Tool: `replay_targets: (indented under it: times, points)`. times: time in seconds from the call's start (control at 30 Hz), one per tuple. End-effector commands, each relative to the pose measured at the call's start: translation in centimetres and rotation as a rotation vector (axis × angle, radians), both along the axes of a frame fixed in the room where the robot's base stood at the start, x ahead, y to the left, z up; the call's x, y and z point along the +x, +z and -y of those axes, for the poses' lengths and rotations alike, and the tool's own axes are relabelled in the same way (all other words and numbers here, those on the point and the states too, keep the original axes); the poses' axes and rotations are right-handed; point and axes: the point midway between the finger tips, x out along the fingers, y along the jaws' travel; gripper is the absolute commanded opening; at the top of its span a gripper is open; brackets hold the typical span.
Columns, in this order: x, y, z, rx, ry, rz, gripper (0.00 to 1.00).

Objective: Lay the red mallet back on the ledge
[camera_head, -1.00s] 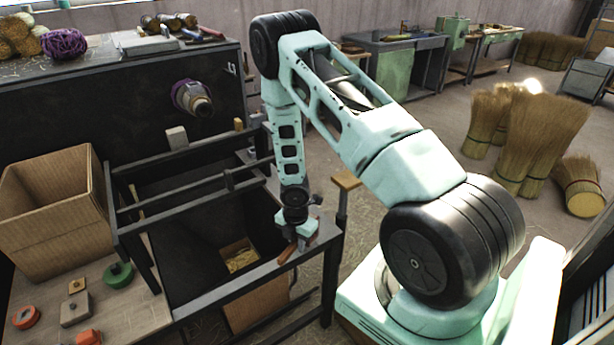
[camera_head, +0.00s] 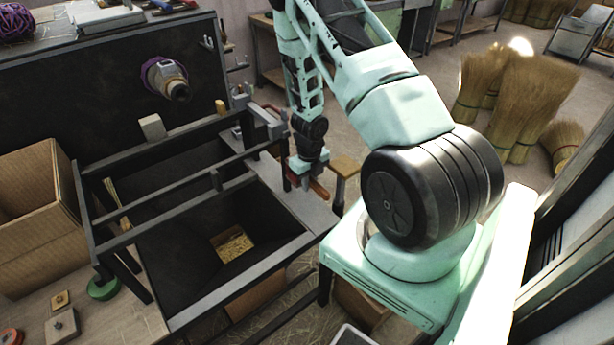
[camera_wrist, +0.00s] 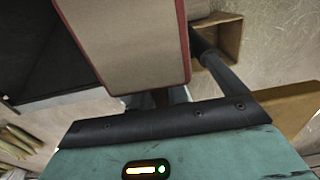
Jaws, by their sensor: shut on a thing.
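My gripper (camera_head: 305,176) points down at the right side of the dark frame, shut on the red mallet. Only small orange-red parts of the mallet (camera_head: 320,188) show around the fingers in the head view. In the wrist view a large beige block with dark red edges, apparently the mallet (camera_wrist: 130,40), fills the top middle and hides most of the fingers. A flat grey strip, likely the ledge (camera_head: 302,212), runs along the right of the frame, below the gripper. I cannot tell whether the mallet touches it.
The dark frame (camera_head: 150,205) has rails beside my arm and an open bin with a yellow-filled box (camera_head: 233,246). A wooden-topped post (camera_head: 345,166) stands just right of the gripper. A cardboard box (camera_head: 35,215) is at left; straw brooms (camera_head: 530,105) stand at right.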

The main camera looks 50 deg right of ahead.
Motion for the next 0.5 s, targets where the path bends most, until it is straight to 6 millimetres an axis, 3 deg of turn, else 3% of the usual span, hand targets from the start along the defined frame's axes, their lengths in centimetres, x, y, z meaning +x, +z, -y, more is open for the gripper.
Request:
replay_targets:
  times: [0.27, 0.5]
  points:
    - [0.0, -0.9, 0.1, 0.000, 0.014, 0.001, 0.00]
    - [0.0, -3.3, 0.1, 0.000, 0.013, 0.001, 0.00]
